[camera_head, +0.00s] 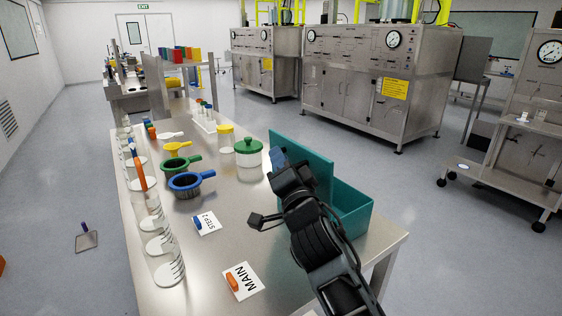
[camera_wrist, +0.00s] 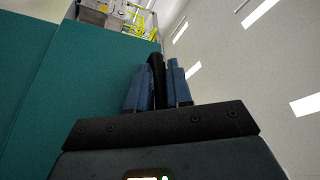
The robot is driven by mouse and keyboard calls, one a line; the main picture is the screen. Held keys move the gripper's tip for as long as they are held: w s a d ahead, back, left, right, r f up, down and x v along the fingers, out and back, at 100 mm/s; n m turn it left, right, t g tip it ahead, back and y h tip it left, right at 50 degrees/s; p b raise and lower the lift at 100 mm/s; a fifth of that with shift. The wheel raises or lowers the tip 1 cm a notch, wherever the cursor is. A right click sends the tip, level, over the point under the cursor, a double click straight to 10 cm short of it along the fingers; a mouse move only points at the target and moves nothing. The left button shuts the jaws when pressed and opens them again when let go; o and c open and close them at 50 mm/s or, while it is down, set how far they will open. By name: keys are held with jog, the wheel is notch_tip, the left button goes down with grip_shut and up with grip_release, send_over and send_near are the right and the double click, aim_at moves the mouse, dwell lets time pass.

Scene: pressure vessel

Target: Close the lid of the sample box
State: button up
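The teal sample box (camera_head: 352,212) stands at the near right end of the steel table. Its lid (camera_head: 312,158) is raised and stands steeply up from the box. My gripper (camera_head: 277,157) is at the left part of the lid, with its blue fingertips near the upper edge. The lid (camera_wrist: 40,90) fills the left of the wrist view, close beside the fingers (camera_wrist: 158,78). The fingers look closed together, with a dark strip between them and nothing clearly held. My arm hides part of the box and lid; I cannot tell whether the gripper touches the lid.
A green-lidded jar (camera_head: 249,152) stands left of the lid. Free tabletop lies between the cards and my arm.

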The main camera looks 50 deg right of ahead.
grip_shut()
jog(key=shift+d, duration=0.1)
